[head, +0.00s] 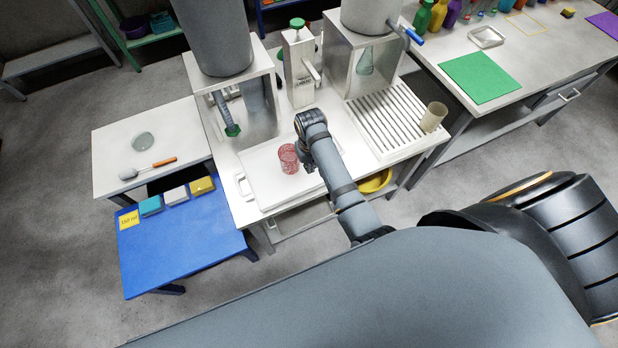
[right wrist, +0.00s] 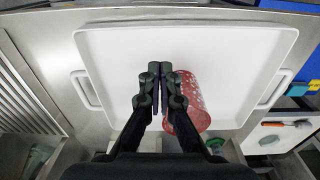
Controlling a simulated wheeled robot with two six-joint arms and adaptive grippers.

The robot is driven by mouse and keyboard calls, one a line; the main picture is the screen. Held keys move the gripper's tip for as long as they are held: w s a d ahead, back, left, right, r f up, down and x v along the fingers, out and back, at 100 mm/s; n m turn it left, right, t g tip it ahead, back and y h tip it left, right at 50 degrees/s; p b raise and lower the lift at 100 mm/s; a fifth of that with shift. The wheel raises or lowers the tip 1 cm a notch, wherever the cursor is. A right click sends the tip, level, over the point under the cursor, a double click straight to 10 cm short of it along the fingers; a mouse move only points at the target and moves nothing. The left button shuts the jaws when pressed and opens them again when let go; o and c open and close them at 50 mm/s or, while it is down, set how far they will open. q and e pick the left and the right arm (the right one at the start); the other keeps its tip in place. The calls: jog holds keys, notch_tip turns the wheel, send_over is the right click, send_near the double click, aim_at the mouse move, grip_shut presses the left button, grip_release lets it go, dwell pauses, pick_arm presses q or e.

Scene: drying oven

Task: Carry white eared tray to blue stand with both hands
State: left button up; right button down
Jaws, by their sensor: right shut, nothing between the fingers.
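The white eared tray (head: 262,190) lies on the light work table, with one ear (head: 243,186) showing at its left end. In the right wrist view the tray (right wrist: 190,42) shows both ears, one at each side. A red patterned cup (head: 288,158) is in the tray; it also shows in the right wrist view (right wrist: 194,100). My right gripper (head: 308,167) is over the tray beside the cup, its fingers (right wrist: 160,70) together and empty. The blue stand (head: 180,250) is a low blue table at the lower left. My left gripper is not in view.
Yellow, teal and white blocks (head: 175,195) and a yellow label line the blue stand's back edge; its front is clear. A side table (head: 105,160) holds a dish and an orange-handled tool. A slatted rack (head: 385,115) and beaker (head: 434,116) stand right of the tray.

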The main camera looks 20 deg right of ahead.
aim_at(302, 179)
notch_tip(302, 179, up, 3)
jog(key=w+a, duration=0.2)
jog(key=a, duration=0.1)
jog(key=f, duration=1)
jog(key=shift+s+d+f, duration=0.1)
jog(key=shift+d+f, duration=0.2)
jog(key=shift+f, duration=0.05)
jog(key=s+p, duration=0.2)
jog(key=shift+s+r, duration=0.25)
jog(key=shift+s, duration=0.7)
jog(key=shift+f, duration=0.15)
jog(key=shift+w, duration=0.1)
